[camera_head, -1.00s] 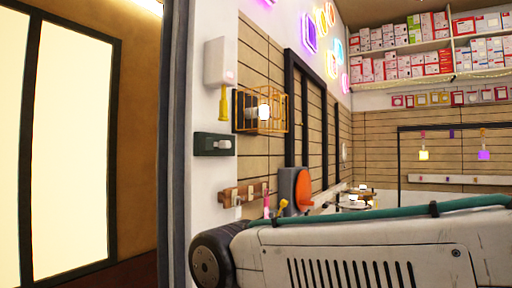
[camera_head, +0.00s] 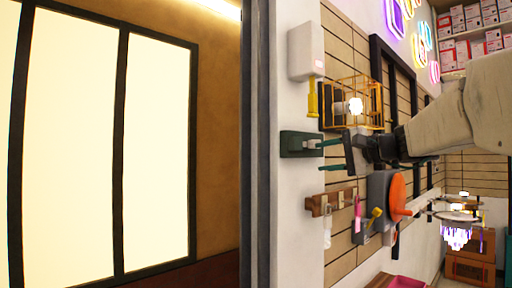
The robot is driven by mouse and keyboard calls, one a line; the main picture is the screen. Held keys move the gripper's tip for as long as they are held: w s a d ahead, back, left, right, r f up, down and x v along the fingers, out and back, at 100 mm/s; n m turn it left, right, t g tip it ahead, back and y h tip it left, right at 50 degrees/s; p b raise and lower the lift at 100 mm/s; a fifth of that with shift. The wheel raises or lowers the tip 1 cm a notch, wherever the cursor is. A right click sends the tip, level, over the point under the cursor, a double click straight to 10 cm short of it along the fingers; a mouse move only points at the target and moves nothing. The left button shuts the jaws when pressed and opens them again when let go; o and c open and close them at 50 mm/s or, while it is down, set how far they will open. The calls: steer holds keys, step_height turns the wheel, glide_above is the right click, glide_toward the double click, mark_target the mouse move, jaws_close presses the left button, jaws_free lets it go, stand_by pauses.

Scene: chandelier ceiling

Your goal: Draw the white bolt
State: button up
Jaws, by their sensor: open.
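The white bolt (camera_head: 309,145) sits on a dark green plate (camera_head: 291,144) fixed to the white wall edge, left of centre. My gripper (camera_head: 322,157) is in front of the wall just right of the plate, with its dark green fingers apart and pointing left. The upper finger is level with the bolt and appears close to it or touching it. The lower finger is below the plate. I cannot tell the exact gap in depth. Part of the bolt's right end is hidden by the upper finger.
A white dispenser (camera_head: 305,50) with a yellow handle (camera_head: 312,98) is above the plate. A gold wire cage lamp (camera_head: 372,101) juts out at the right. A wooden hook rail (camera_head: 320,205) and a grey unit with an orange disc (camera_head: 399,194) are below. A grey doorpost (camera_head: 257,200) stands left.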

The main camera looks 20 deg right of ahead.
mark_target(311, 144)
steer(key=d+r+m+t, duration=0.1)
steer(key=d+r+t, duration=0.1)
steer(key=d+r, duration=0.15)
steer(key=shift+h, duration=0.3)
steer(key=x, duration=0.5)
steer(key=d+x, duration=0.1)
steer(key=x, duration=0.2)
steer(key=shift+w+f, duration=0.15)
